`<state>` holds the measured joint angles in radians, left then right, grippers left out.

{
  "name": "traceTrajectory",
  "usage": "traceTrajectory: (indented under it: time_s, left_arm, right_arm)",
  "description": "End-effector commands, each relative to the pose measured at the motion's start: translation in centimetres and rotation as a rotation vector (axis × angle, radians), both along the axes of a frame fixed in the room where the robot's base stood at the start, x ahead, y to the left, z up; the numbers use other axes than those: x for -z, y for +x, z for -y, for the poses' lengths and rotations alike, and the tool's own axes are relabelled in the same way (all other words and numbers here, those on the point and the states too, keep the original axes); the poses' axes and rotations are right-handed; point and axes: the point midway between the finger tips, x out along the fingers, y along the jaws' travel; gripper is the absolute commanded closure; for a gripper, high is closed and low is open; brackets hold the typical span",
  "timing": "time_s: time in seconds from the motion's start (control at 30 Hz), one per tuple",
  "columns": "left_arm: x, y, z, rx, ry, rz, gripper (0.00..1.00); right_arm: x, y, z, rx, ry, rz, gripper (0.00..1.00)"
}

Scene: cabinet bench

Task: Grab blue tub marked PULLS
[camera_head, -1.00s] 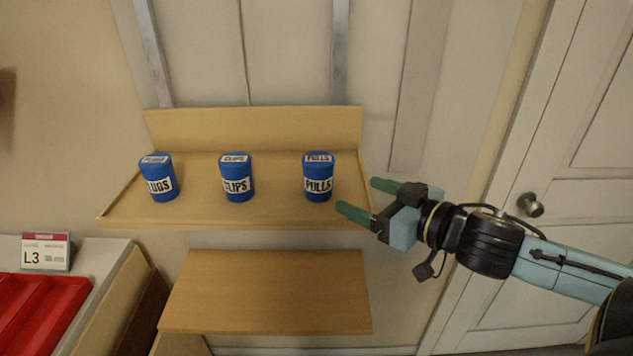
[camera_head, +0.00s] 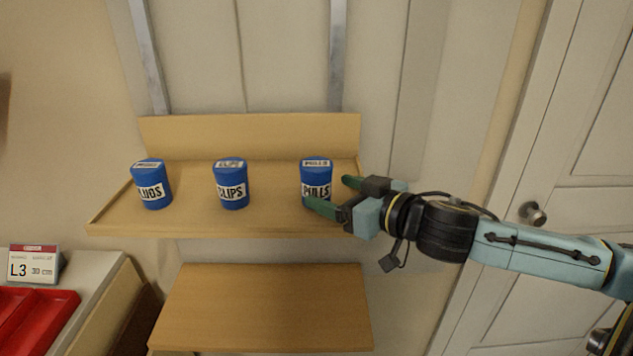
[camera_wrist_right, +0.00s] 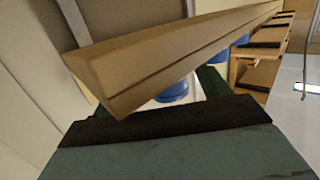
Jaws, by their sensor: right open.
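The blue tub marked PULLS (camera_head: 316,178) stands upright at the right end of the upper wooden shelf (camera_head: 205,222). My right gripper (camera_head: 330,194) is open at the shelf's right end. One green finger overlaps the tub's lower right front in the head view, and the other is to the right of the tub, farther back. I cannot tell whether either touches it. In the right wrist view a blue tub (camera_wrist_right: 174,92) shows partly behind the shelf's wooden edge board (camera_wrist_right: 150,62). My left gripper is not in view.
Blue tubs marked CLIPS (camera_head: 231,184) and LUGS (camera_head: 152,184) stand to the left on the same shelf. A lower shelf (camera_head: 265,305) is bare. Red bins (camera_head: 40,320) and an L3 sign (camera_head: 33,266) are at lower left. A white door (camera_head: 580,150) is at right.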

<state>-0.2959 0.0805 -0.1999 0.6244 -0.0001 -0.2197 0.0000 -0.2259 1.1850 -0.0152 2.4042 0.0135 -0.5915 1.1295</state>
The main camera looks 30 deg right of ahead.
Motion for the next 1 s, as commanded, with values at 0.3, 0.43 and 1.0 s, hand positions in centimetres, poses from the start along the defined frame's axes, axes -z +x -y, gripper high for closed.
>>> traceTrajectory:
  time_s: [0.3, 0.43, 1.0]
  left_arm:
    - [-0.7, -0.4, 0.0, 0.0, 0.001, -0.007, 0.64]
    - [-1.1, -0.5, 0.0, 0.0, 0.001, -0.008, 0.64]
    - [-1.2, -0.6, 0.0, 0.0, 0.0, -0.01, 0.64]
  right_arm:
    - [0.0, 2.2, -1.0, 0.0, 0.002, 0.005, 0.25]
    - [0.3, 3.4, -1.3, 0.002, 0.001, 0.003, 0.25]
    - [0.7, 4.4, -1.6, 0.0, -0.001, 0.0, 0.39]
